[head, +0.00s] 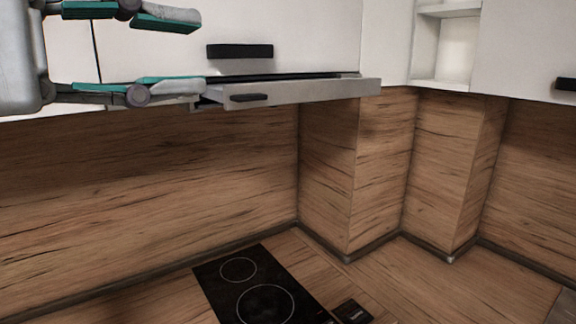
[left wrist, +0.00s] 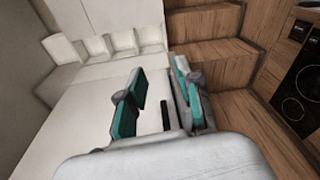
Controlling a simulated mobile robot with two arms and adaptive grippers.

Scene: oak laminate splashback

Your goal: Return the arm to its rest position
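My left gripper (head: 198,54) is at the upper left of the head view, in front of the white wall cabinets. Its two grey fingers with teal pads are spread wide apart, with nothing between them. In the left wrist view my left gripper (left wrist: 160,88) shows its teal-padded fingers apart and empty, with a white cabinet front behind them. The lower finger overlaps the left part of the hood in the head view; I cannot tell whether they touch. My right gripper is in neither view.
A silver range hood (head: 315,91) juts out under a white cabinet (head: 300,35) with a dark handle (head: 240,51). A black cooktop (head: 258,290) lies on the wooden counter below. An open shelf niche (head: 447,50) is at the upper right. The space before the splashback (head: 150,190) is clear.

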